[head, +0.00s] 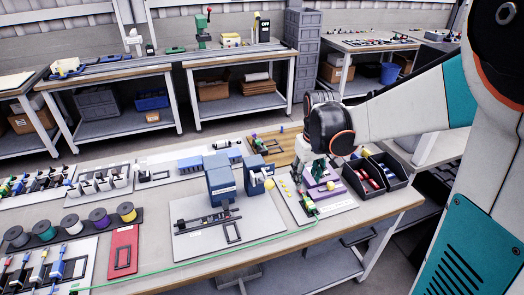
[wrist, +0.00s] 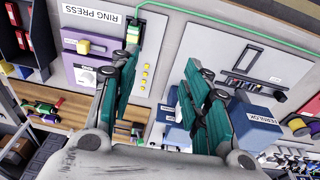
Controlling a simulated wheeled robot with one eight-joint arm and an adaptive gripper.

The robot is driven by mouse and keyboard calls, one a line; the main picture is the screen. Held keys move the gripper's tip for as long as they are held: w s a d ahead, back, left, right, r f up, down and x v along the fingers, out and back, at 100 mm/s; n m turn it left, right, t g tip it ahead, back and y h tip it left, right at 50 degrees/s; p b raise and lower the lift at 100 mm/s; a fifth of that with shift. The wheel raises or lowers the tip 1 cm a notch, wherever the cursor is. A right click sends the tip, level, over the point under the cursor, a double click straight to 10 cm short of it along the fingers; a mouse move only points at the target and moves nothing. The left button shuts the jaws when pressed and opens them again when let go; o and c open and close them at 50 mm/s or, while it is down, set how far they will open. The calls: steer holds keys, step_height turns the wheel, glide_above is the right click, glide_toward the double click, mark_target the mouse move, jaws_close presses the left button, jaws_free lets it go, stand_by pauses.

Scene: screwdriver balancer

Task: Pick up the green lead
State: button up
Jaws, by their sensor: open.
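The green lead (head: 237,241) is a thin line lying along the front of the workbench, from the lower left to near the ring press board. It also shows in the wrist view (wrist: 225,18), crossing the top from the middle to the right edge. My gripper (wrist: 160,60) is open and empty, with its two teal fingers apart above the bench. In the head view my gripper (head: 318,168) hangs over the ring press area, behind the lead. The fingers are clear of the lead.
The purple ring press (wrist: 92,46) is beside my left finger in the wrist view, with a green block (wrist: 133,33). Blue machines (head: 221,184) stand left of my gripper in the head view. Black bins (head: 365,182) stand at the right. Wire spools (head: 73,224) line the left.

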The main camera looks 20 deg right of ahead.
steer(key=g, duration=0.2)
glide_above(311, 205)
step_height(311, 205, down, 6)
steer(key=f, duration=0.3)
steer(key=f+b, duration=0.1)
steer(key=f, duration=0.2)
steer(key=f+b, duration=0.1)
steer(key=f, duration=0.2)
steer(key=shift+w+f, duration=0.1)
steer(key=shift+w, duration=0.2)
steer(key=shift+s+f+b, duration=0.15)
steer(key=shift+f+b, duration=0.5)
steer(key=shift+f, duration=0.7)
steer(key=shift+s+f+b, duration=0.1)
steer(key=shift+f+b, duration=0.55)
steer(key=shift+f, duration=0.7)
steer(key=shift+r, duration=0.1)
jaws_close()
